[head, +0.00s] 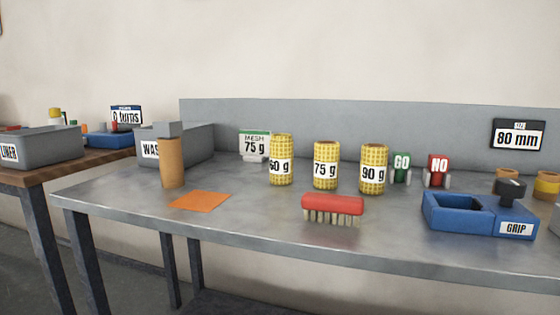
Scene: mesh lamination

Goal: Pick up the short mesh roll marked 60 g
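The short mesh roll marked 60 g (281,149) is a yellow mesh cylinder with a white label. In the head view it stands upright on the grey metal table (250,211), left of two similar rolls. The roll marked 75 g (326,152) stands to its right, and the roll marked 90 g (373,157) stands farther right. A small sign reading MESH 75 g (255,143) stands just behind and left of the 60 g roll. My gripper does not show in the head view.
A brown cylinder (172,164) and an orange sheet (200,200) are at the left. A red brush (333,207) lies in front of the rolls. A blue GRIP tray (434,219), GO (400,166) and NO (437,168) blocks are right. A grey bin (192,149) stands behind left.

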